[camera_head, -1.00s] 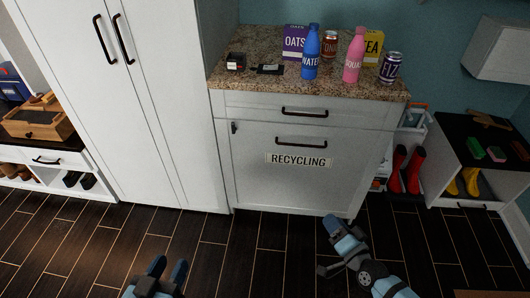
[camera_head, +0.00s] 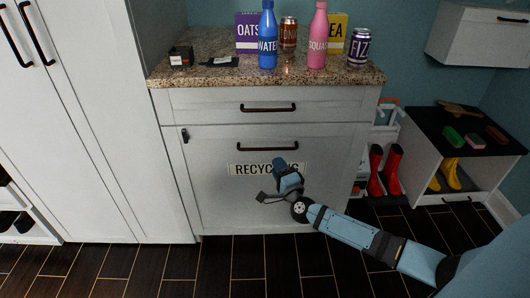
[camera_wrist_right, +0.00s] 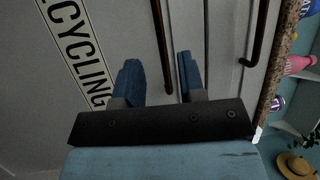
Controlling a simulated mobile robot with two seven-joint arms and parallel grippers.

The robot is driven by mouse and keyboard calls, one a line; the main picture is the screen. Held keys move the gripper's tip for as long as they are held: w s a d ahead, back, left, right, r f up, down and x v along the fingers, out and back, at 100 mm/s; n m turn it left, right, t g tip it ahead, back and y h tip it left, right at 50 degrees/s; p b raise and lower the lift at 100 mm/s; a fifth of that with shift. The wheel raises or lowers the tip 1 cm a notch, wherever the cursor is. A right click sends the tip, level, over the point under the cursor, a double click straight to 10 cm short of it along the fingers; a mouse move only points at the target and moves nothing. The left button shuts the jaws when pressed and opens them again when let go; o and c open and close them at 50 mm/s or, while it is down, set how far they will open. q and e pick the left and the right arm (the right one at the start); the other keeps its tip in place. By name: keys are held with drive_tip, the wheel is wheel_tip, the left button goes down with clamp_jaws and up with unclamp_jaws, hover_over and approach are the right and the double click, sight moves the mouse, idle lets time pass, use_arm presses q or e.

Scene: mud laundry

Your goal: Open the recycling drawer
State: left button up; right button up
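The recycling drawer (camera_head: 225,205) is a tall white front panel marked with a "RECYCLING" label (camera_head: 240,169); it is closed. Its dark bar handle (camera_head: 267,147) is near the top of the panel. My right gripper (camera_head: 281,168) is in front of the panel, just below the handle, and covers part of the label. In the right wrist view the gripper (camera_wrist_right: 157,60) is open, its two blue fingers apart. The handle (camera_wrist_right: 162,45) shows in line with the gap between them; I cannot tell whether they touch it. My left gripper is not in view.
A shallower drawer with its own handle (camera_head: 268,108) is above. The granite counter (camera_head: 215,77) holds bottles, cans and boxes. A tall white cabinet (camera_head: 90,120) stands left. Red boots (camera_head: 392,170) and a shelf unit are right. The dark floor in front is clear.

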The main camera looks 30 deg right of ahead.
sight(267, 149)
drive_tip(key=b+x, duration=0.2)
drive_tip(key=x, duration=0.6)
drive_tip(key=shift+w, duration=0.4)
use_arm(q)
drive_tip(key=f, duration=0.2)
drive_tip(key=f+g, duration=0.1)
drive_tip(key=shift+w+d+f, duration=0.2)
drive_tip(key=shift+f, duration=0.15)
use_arm(e)
clamp_jaws()
